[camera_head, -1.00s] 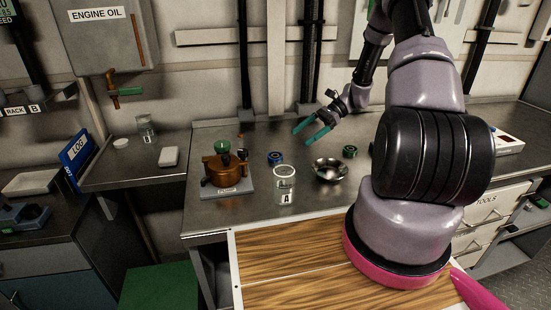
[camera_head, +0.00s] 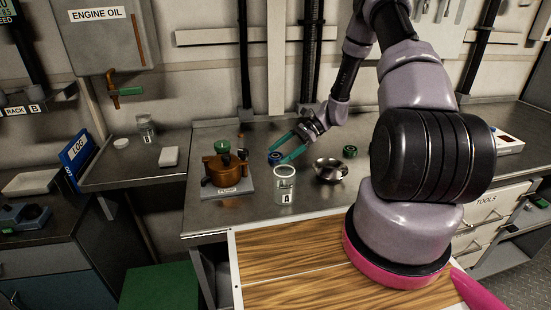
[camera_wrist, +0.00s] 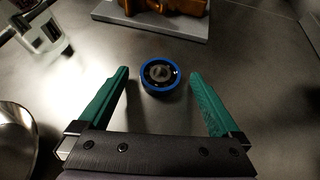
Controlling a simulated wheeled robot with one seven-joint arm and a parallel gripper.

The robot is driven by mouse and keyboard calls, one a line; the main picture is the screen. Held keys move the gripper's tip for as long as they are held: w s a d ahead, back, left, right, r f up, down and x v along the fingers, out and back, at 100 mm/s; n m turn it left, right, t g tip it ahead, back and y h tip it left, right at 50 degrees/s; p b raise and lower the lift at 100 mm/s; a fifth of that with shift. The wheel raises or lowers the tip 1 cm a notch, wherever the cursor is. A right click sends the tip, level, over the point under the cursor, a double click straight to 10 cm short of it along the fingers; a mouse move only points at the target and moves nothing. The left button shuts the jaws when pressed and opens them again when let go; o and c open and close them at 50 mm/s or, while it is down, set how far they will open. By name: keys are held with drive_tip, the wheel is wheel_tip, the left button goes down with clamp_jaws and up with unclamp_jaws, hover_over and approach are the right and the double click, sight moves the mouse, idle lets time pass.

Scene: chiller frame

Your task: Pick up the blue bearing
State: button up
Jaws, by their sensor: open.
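The blue bearing (camera_wrist: 147,87) lies flat on the metal bench, a ring with a blue rim and dark centre. In the wrist view it sits between the tips of my two green fingers, with a gap on each side. My gripper (camera_wrist: 158,82) is open and empty. In the head view my gripper (camera_head: 282,152) reaches in from the right, its fingers at the blue bearing (camera_head: 274,157), which they partly hide. I cannot tell how high the fingertips are above the bench.
A copper-coloured device with a green knob on a grey base (camera_head: 228,188) stands left of the bearing. A glass jar marked A (camera_head: 285,186) and a metal bowl (camera_head: 331,170) stand nearer the front. A green ring-shaped part (camera_head: 350,151) lies to the right.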

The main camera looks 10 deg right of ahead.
clamp_jaws()
